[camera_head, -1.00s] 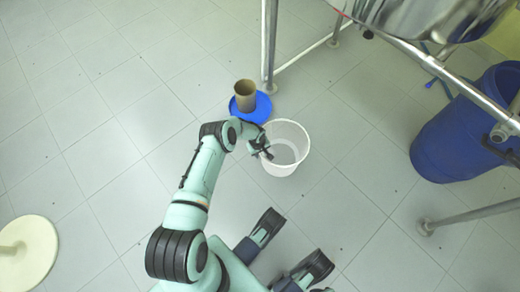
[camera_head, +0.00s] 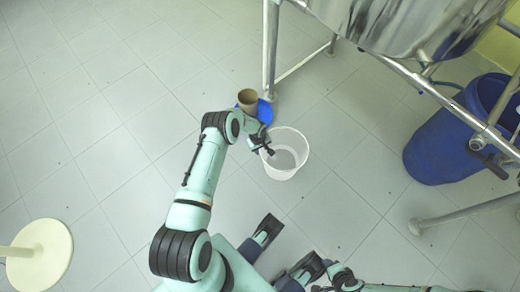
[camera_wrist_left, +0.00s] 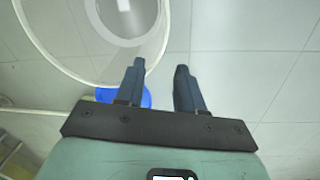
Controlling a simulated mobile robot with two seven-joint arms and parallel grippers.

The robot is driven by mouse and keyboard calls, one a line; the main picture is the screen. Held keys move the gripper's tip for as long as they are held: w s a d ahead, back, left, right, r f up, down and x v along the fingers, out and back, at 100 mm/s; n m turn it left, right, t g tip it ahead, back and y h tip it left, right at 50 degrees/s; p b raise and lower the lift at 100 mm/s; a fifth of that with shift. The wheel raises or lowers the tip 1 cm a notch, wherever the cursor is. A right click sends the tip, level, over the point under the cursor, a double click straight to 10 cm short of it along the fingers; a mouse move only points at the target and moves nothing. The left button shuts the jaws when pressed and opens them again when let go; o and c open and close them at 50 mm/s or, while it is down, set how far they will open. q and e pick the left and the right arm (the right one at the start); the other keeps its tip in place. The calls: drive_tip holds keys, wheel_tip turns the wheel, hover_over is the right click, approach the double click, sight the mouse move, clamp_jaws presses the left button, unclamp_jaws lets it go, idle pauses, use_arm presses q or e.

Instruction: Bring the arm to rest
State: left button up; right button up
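My left arm reaches up from the bottom of the head view. Its left gripper (camera_head: 268,146) is at the left rim of a white bucket (camera_head: 287,170). In the left wrist view the two dark fingers of the left gripper (camera_wrist_left: 160,72) stand apart with nothing between them. The bucket's pale rim (camera_wrist_left: 60,66) curves past them at the upper left; I cannot tell whether they touch it. Part of my right arm (camera_head: 400,288) shows at the bottom edge of the head view. Its dark end (camera_head: 343,280) is too small and cut off to read.
A brown cup-like container (camera_head: 248,101) stands on a blue round base (camera_head: 265,112) behind the left gripper. A metal frame (camera_head: 270,50) carries a steel vessel (camera_head: 410,25). A blue barrel (camera_head: 440,145) stands right. A cream round base (camera_head: 40,252) is left. Open tiled floor lies between.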

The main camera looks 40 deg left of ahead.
use_arm(q)
drive_tip(key=shift+r, duration=0.2)
use_arm(e)
drive_tip(key=shift+s+a+r, duration=0.15)
drive_tip(key=shift+s, duration=0.1)
